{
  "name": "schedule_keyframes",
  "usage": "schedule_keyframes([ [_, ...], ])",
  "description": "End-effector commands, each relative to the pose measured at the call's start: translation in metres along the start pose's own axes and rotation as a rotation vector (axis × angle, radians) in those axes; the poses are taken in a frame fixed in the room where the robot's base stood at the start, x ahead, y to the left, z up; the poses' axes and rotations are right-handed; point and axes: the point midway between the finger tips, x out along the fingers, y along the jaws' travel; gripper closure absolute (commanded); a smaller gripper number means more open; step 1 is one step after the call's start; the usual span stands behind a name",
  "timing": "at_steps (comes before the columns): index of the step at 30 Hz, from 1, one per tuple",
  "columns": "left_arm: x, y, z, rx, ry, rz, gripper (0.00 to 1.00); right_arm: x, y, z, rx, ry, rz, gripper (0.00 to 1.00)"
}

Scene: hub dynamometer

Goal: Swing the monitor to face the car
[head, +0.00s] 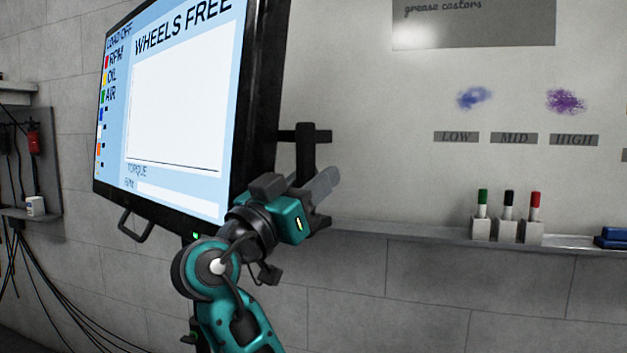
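The monitor (175,115) is a flat black-framed screen at the left of the head view, turned at an angle. Its screen reads "WHEELS FREE" above a blank white chart. A thin black handle (135,225) hangs at its lower left edge. A black bracket-like piece (306,150) shows beside its right edge. My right gripper (318,190), on a teal and black wrist, is at the monitor's lower right edge, close against this piece. Its fingers overlap with the dark parts, so I cannot tell whether they are shut on it. My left gripper is out of view. No car shows.
A whiteboard (370,130) with LOW, MID and HIGH labels covers the wall at right. Its ledge (400,231) carries several markers (508,215) in holders and a blue object (612,238). Cables (40,275) hang at left below a small wall shelf (20,213).

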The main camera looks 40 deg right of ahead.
Motion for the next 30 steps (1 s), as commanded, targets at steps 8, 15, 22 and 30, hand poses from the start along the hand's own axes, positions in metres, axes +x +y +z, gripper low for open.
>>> schedule_keyframes([
  [8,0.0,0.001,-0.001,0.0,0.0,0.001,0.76,0.0,0.0,0.0,0.0,0.0,0.0,0.96],
  [15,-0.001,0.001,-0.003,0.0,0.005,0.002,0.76,0.0,0.0,0.0,-0.001,-0.001,0.0,1.0],
  [22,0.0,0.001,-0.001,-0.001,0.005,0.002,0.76,0.005,0.0,0.004,0.001,-0.003,-0.011,1.0],
  [30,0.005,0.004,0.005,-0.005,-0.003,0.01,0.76,0.058,0.0,0.026,0.042,-0.003,-0.123,1.0],
])
